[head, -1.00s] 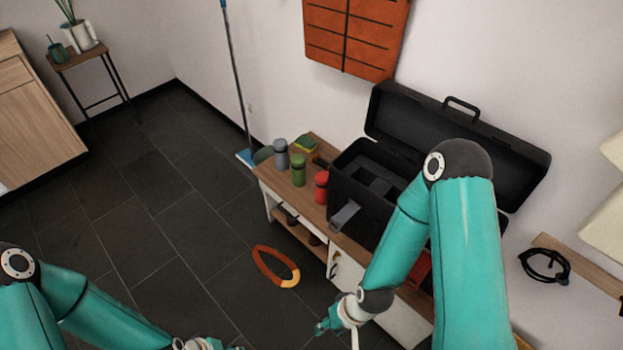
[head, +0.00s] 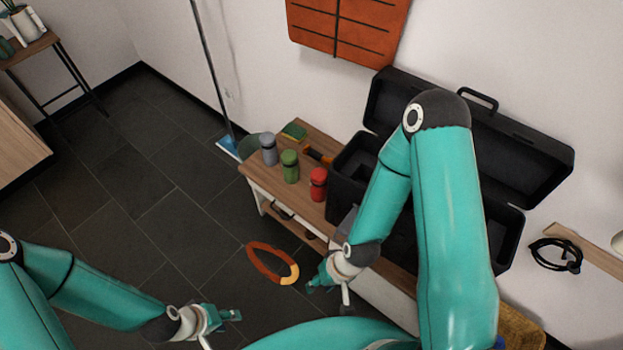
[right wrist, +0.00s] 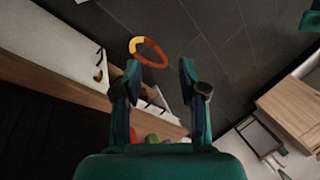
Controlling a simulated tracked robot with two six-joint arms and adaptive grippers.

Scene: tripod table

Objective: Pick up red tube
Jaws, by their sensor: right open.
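The red tube (head: 318,184) stands upright on the wooden bench top, in front of the black toolbox. In the right wrist view a small red patch (right wrist: 133,136) shows low between the fingers, partly hidden. My right gripper (head: 318,278) is in front of the bench, below and apart from the red tube. In the right wrist view my right gripper (right wrist: 186,75) is open with nothing between its fingertips. My left gripper (head: 228,314) is over the floor at lower left, away from the bench; its jaw opening is too small to judge.
A green tube (head: 289,166) and a grey tube (head: 268,149) stand left of the red one on the bench (head: 256,180). The open black toolbox (head: 345,165) borders it on the right. An orange ring (head: 262,262) shows before the bench. Dark floor at left is clear.

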